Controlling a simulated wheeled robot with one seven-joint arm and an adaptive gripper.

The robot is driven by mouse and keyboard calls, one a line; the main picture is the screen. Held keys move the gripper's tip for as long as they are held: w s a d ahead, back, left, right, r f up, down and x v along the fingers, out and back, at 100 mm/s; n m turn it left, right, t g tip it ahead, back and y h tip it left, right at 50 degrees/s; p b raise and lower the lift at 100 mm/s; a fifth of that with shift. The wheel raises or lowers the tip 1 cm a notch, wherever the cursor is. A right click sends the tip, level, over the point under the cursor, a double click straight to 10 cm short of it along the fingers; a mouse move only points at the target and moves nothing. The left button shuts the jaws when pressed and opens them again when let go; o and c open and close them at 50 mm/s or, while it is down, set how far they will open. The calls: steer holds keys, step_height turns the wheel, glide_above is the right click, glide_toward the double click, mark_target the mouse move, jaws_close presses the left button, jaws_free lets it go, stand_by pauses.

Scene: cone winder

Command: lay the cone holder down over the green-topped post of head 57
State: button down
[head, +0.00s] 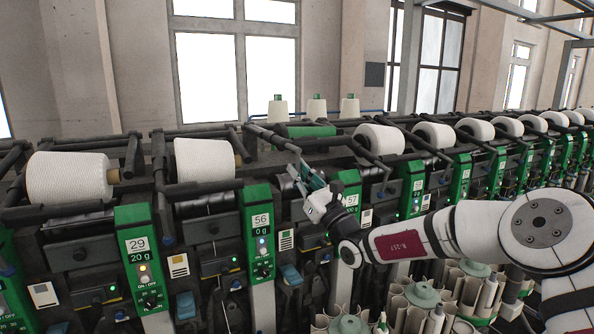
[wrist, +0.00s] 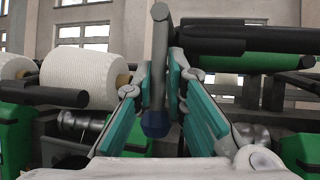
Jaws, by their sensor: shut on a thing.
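My gripper (head: 303,172), with teal finger pads, is at head 57, left of its green panel (head: 352,202). In the wrist view its fingers (wrist: 162,85) are closed on both sides of the cone holder's grey handle (wrist: 160,50), which has a dark blue end. In the head view the cone holder (head: 272,137) slants up and back from the fingers, with no yarn cone on it. A green cylinder (head: 306,130) lies behind the holder; it also shows in the wrist view (wrist: 245,63), under a black bar. I cannot tell whether it is the green-topped post.
A white cone (head: 205,160) at head 56 stands to the left, another (head: 379,140) to the right. Several cones line the machine. Three cones (head: 317,107) stand behind it. Black bars flank the gripper closely. Paper tubes (head: 405,310) are below my arm.

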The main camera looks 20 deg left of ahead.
steer(key=shift+f+m+t, duration=0.2)
steer(key=shift+m+t, duration=0.2)
steer(key=c, duration=1.7)
jaws_free()
steer(key=shift+o, duration=0.2)
steer(key=shift+r, duration=0.1)
steer(key=shift+s+d, duration=0.1)
steer(key=v, duration=1.2)
steer(key=shift+r, duration=0.15)
